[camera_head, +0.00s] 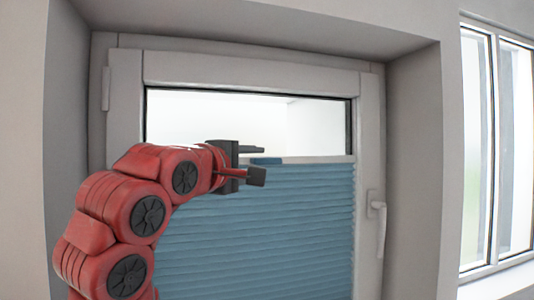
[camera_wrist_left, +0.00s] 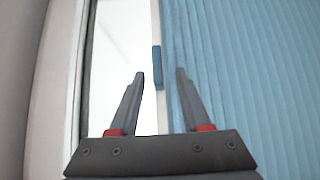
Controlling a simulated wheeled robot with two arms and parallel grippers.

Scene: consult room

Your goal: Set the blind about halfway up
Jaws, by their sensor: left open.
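The blue pleated blind (camera_head: 290,230) covers the lower part of the window pane, and the glass above it is clear. Its pale top rail (camera_head: 318,160) has a small blue tab (camera_head: 267,161) on it. My left gripper (camera_head: 260,164) is open at the height of the rail, close to the tab. In the left wrist view the blind (camera_wrist_left: 240,70) lies to the right, and the tab (camera_wrist_left: 157,67) shows between the open fingertips (camera_wrist_left: 160,74), with nothing visibly gripped. Contact with the tab cannot be told. My right gripper is not in view.
The window frame (camera_head: 250,70) sits in a deep grey recess. A window handle (camera_head: 380,222) is on the frame's right side. Another window (camera_head: 500,150) is at the far right. My left arm hides the blind's left edge.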

